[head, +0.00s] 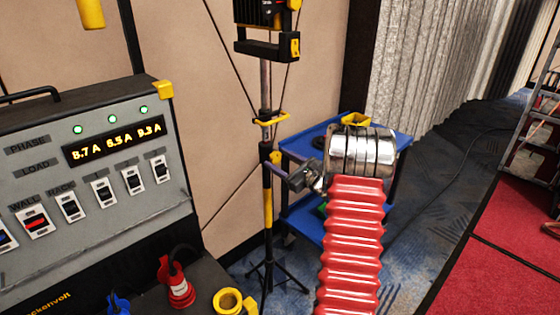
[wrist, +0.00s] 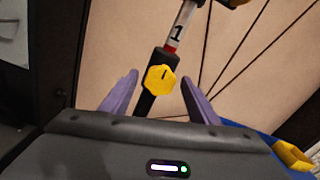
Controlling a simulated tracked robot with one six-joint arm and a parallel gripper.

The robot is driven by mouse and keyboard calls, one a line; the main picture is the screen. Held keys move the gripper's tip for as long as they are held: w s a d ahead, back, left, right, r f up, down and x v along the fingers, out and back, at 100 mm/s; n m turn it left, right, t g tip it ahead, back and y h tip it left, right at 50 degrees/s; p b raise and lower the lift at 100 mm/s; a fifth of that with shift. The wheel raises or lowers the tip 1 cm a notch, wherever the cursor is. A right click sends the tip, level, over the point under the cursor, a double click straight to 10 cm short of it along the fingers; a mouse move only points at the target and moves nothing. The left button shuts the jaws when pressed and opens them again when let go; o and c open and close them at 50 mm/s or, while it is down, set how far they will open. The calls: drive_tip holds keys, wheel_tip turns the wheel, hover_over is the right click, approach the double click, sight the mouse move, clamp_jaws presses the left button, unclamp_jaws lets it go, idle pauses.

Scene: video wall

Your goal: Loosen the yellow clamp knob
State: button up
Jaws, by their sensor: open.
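The yellow clamp knob (wrist: 160,79) is lobed, with a dark mark on its face. It sits on the dark lower tube of an upright light stand (head: 268,215). In the head view the knob (head: 275,157) shows small, just above my gripper (head: 279,170). In the wrist view my gripper (wrist: 159,76) is open and empty, with one purple finger on each side of the knob. I see no finger touching it. The lighter tube above it carries a red band and a "1" label (wrist: 178,34).
A work lamp (head: 267,30) tops the stand, with a yellow bracket (head: 270,120) lower down. A blue cart (head: 300,148) stands behind my arm. A grey power panel (head: 90,170) fills the left. Blue carpet (head: 420,190) is open beyond the cart.

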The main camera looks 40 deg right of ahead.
drive_tip(key=shift+w, duration=0.1)
drive_tip(key=shift+c, duration=0.5)
drive_tip(key=c, duration=0.9)
drive_tip(key=shift+d, duration=0.15)
drive_tip(key=shift+c, duration=0.2)
